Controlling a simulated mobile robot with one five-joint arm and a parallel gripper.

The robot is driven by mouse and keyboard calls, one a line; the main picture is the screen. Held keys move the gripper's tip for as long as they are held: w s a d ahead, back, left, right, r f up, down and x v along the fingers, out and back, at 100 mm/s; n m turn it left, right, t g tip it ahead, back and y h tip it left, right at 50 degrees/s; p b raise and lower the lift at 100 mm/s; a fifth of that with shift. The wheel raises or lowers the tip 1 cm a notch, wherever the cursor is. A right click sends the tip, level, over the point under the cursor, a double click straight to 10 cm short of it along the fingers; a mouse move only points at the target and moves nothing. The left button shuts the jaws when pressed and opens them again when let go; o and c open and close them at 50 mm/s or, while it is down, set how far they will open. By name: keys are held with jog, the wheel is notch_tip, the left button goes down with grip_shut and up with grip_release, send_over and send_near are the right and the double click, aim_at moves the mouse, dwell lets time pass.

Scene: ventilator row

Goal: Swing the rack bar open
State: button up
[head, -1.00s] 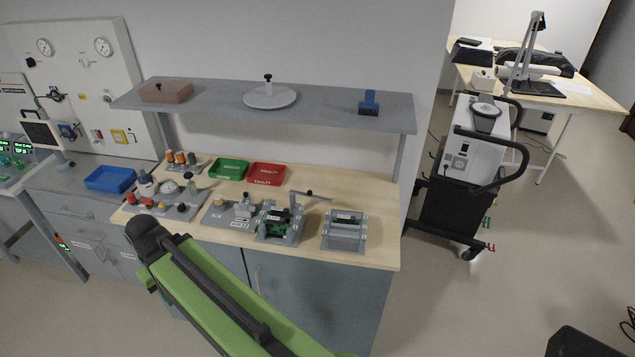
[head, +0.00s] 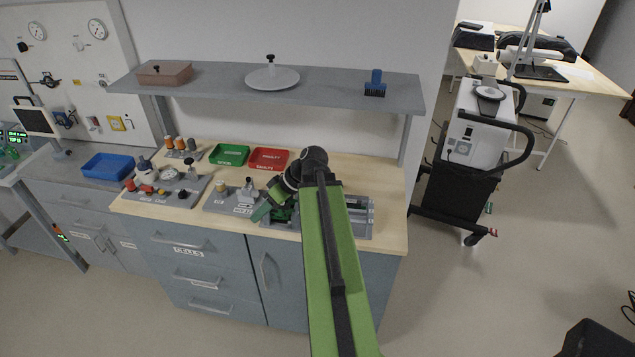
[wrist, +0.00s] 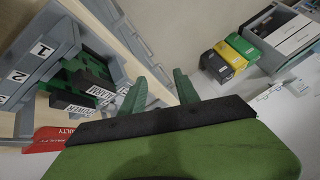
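The grey rack (wrist: 35,60) shows at the left of the wrist view, with slots labelled 1 and 2. It holds green boards with black labelled blocks (wrist: 72,103). A grey bar-like strip (wrist: 112,22) runs past the rack towards my fingers; I cannot tell for sure that it is the rack bar. My gripper (wrist: 160,90) has its two green fingers apart, with nothing clearly held between them. In the head view my gripper (head: 272,211) is over the rack at the bench's front, and my arm and wrist hide most of the rack and its bar.
A second grey fixture (head: 360,217) stands right of my arm. A plate with small parts (head: 228,198) lies to the left. Green (head: 229,154) and red (head: 268,159) trays are behind, below the grey shelf (head: 215,80). Black, yellow and green boxes (wrist: 238,46) show in the wrist view.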

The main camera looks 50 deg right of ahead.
jog(key=s+d+r+m+t+h+b, duration=0.15)
jog(key=s+d+r+t, duration=0.25)
jog(key=s+d, duration=0.7)
jog(key=s+d+r+t+h, duration=0.3)
jog(key=s+d, duration=0.4)
jog(key=d, duration=0.7)
jog(key=shift+t+y, duration=0.3)
jog(key=shift+y, duration=0.05)
jog(key=b+x, duration=0.7)
jog(key=x, duration=0.9)
jog(key=shift+w+f, duration=0.1)
jog(key=shift+w, duration=0.25)
jog(key=shift+w+a, duration=0.1)
jog(key=shift+w, duration=0.35)
jog(key=shift+c, duration=0.2)
grip_shut()
jog(key=shift+n, duration=0.25)
